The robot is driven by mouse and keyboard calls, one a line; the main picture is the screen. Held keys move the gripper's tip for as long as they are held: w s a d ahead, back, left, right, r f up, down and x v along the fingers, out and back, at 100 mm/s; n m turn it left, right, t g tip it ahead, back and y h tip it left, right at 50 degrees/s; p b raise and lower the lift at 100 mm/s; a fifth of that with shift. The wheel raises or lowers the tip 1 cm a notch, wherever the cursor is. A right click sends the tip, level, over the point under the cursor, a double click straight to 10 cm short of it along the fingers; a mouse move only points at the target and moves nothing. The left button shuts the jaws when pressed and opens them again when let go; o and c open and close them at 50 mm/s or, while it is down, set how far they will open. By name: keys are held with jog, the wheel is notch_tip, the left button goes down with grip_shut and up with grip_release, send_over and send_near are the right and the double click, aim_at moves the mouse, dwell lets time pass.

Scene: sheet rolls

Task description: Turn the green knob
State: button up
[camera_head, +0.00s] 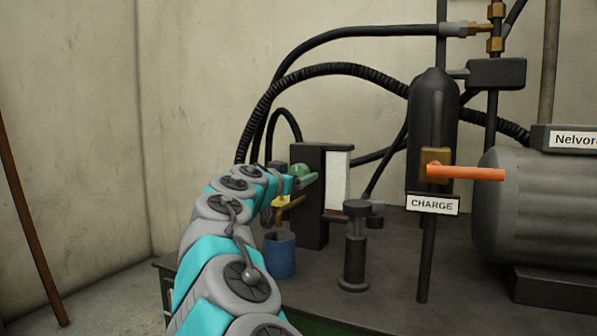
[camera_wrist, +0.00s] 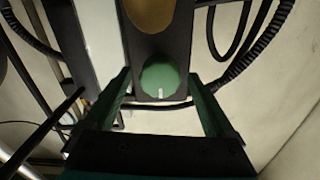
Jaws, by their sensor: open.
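The green knob (camera_wrist: 159,80) is round with a white mark at its lower edge in the wrist view. It sits on the end of a dark panel, below a tan round part. My gripper (camera_wrist: 160,95) is open, with one green finger on each side of the knob and a gap to each; I cannot tell how deep the fingers reach. In the head view the green knob (camera_head: 302,171) shows on the dark upright unit (camera_head: 310,225), at the end of my arm. My arm partly hides the knob and the gripper there.
A brass tap (camera_head: 288,208) sits above a blue cup (camera_head: 280,255) close to my arm. A black post (camera_head: 355,250) stands to the right. Farther right are an orange lever (camera_head: 466,173), a CHARGE sign (camera_head: 432,204) and a grey tank (camera_head: 540,215). Black hoses arch behind.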

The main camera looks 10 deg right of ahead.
jog(key=shift+w+d, duration=0.4)
jog(key=shift+w, duration=0.15)
jog(key=c, duration=1.4)
